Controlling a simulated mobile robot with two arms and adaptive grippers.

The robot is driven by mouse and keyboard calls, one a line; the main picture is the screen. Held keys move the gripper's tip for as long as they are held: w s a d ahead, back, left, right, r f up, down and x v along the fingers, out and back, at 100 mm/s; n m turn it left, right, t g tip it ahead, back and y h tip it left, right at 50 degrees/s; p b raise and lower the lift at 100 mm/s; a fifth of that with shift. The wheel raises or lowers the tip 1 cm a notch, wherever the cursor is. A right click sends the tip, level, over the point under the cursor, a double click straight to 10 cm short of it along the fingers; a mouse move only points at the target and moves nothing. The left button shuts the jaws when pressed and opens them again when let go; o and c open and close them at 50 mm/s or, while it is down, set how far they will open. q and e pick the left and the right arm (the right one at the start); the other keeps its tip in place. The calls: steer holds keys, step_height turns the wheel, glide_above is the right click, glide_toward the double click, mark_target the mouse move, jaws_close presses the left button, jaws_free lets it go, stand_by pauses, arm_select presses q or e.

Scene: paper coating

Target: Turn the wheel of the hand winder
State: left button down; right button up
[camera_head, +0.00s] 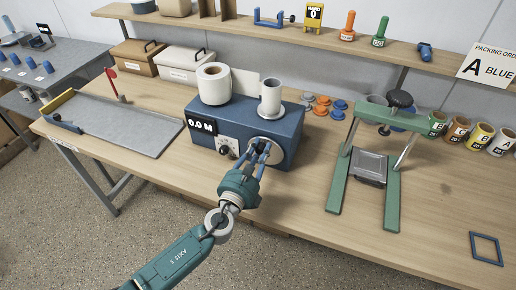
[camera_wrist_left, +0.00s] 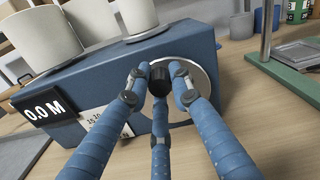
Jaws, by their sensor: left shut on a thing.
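The hand winder is a blue box (camera_head: 287,127) on the wooden table, with a white paper roll (camera_head: 214,84) and a narrower grey-white core (camera_head: 271,97) on top. Its counter (camera_head: 202,127) reads 0.0 M. The wheel (camera_wrist_left: 204,80) is a pale disc on the front face, with a black knob (camera_wrist_left: 160,76) standing out from it. My left gripper (camera_head: 262,150) is at the wheel. In the left wrist view its three blue fingers (camera_wrist_left: 157,88) are closed around the knob. The fingers hide part of the wheel. My right gripper is in no view.
A green press frame (camera_head: 336,180) stands right of the winder. A grey cutting board (camera_head: 120,125) lies left. A shelf (camera_head: 330,38) runs along the back.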

arm_select(q)
steer(key=shift+d+r, duration=0.15)
steer(key=shift+r, duration=0.1)
steer(key=c, duration=1.5)
jaws_free()
steer(key=shift+c, duration=0.2)
steer(key=shift+f, duration=0.1)
steer(key=shift+s+f, duration=0.1)
steer(key=shift+s, duration=0.15)
steer(key=v, duration=1.1)
steer(key=shift+s, duration=0.25)
